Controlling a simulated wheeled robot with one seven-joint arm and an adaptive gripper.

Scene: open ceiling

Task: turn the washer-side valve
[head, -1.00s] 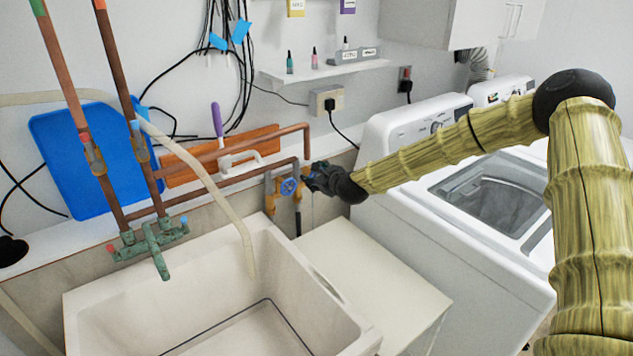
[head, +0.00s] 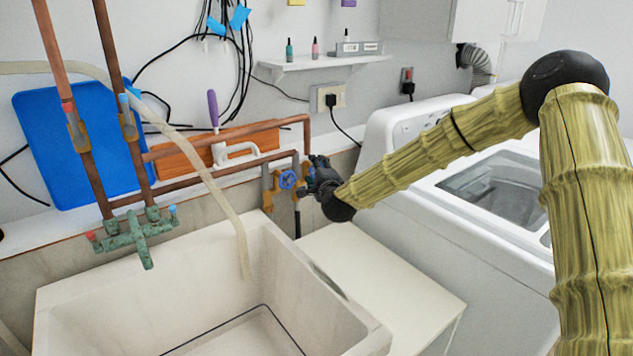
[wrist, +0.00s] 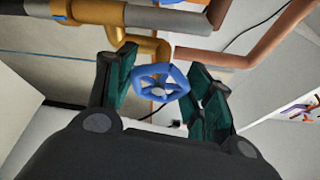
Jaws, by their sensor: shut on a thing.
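My gripper (wrist: 161,84) is shut on a blue valve handwheel (wrist: 161,81), with a dark green finger pad on each side of it in the wrist view. The wheel sits by a brass pipe fitting. In the head view my gripper (head: 312,180) is at the pipes beside the washer, and its dark body hides part of the fittings. A blue handwheel (head: 288,180) shows just left of the fingers there. I cannot tell from the head view whether it is the one held.
A white sink (head: 215,285) with a green faucet (head: 135,233) is at the left. A white low cabinet top (head: 375,275) lies below my gripper. The white washer (head: 400,125) is at the right. Copper pipes (head: 230,139) run along the wall behind.

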